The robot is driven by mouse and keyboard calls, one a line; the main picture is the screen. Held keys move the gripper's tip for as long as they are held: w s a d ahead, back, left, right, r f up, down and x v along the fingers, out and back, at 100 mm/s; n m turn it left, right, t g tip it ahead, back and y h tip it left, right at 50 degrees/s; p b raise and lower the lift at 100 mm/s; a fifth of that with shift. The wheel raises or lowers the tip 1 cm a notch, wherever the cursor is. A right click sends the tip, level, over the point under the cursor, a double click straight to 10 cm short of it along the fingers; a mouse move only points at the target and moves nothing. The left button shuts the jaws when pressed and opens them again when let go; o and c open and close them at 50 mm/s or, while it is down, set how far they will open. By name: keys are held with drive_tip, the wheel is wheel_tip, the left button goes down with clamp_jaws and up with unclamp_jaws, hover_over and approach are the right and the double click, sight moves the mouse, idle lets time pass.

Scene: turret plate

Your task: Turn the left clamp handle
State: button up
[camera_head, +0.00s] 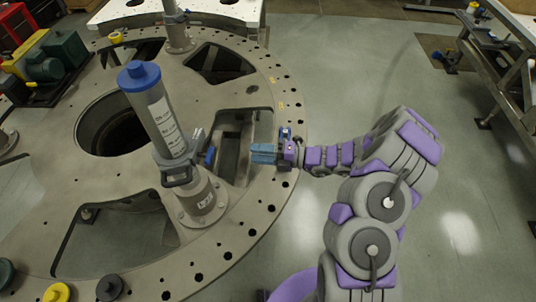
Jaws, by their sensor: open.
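A clamp (178,178) with a dark loop-shaped handle is fixed around the base of a grey cylinder (160,115) with a blue cap. On its right side, a small grey and blue lever (209,156) sticks out towards my gripper. I cannot tell which of these parts is the left clamp handle. My gripper (256,153) has light blue fingers, is open and empty, and points left towards the lever. A clear gap separates the fingertips from the lever. The gripper is over the right rim of the round turret plate (262,100), beside a rectangular opening.
The plate has a large round hole (115,125) and several cut-outs. Another post (178,30) with a clamp stands at the back. A green and yellow machine (45,60) is at upper left. A metal table frame (500,75) stands at right. The floor (340,60) between is clear.

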drive_tip(key=shift+s+d, duration=0.2)
drive_tip(key=shift+d, duration=1.1)
drive_tip(key=s+a+r+n+g+h+b, duration=0.25)
drive_tip(key=s+n+g+b, duration=0.2)
drive_tip(key=s+n, duration=0.55)
drive_tip(key=s+a+r+n+g+h+b, duration=0.15)
drive_tip(key=s+n+g+h+b, duration=0.25)
drive_tip(key=s+n+b, duration=0.5)
drive_tip(key=s+d+f+n+t+h+b, duration=0.2)
drive_tip(key=s+d+f+n+h+b, duration=0.2)
drive_tip(key=s+d+n, duration=0.3)
drive_tip(key=s+d+f+n+t+h+b, duration=0.2)
drive_tip(key=s+d+f+n+h+b, duration=0.2)
drive_tip(key=s+d+n+h, duration=0.3)
drive_tip(key=d+n, duration=0.2)
drive_tip(key=n, duration=0.3)
drive_tip(key=shift+s+d+f, duration=0.15)
drive_tip(key=shift+d+f, duration=0.2)
drive_tip(key=shift+f, duration=0.05)
